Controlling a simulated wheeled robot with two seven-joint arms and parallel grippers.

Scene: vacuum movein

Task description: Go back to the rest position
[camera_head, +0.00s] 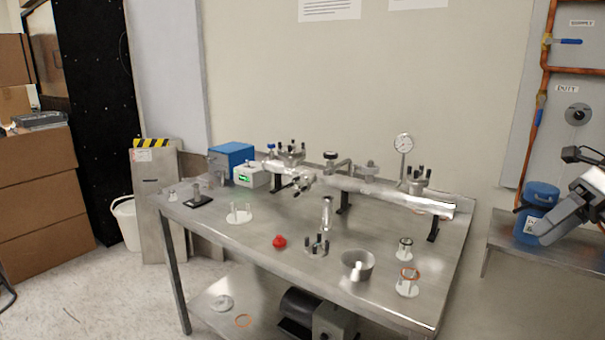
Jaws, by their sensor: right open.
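My right gripper (560,193) shows at the right edge of the head view, grey and black. It is open and I see nothing between its fingers. It is at the height of the blue container (537,200), in front of the wall panel and to the right of the steel table (300,270). Part of the gripper and its arm is cut off by the picture edge. My left gripper is not in view.
The table bears a metal vacuum pipe assembly (370,187) with a gauge (403,143), a red part (279,241), a metal cup (357,264) and several small stands. Copper pipes (536,110) run up the right wall. Cardboard boxes (40,180) stand at left.

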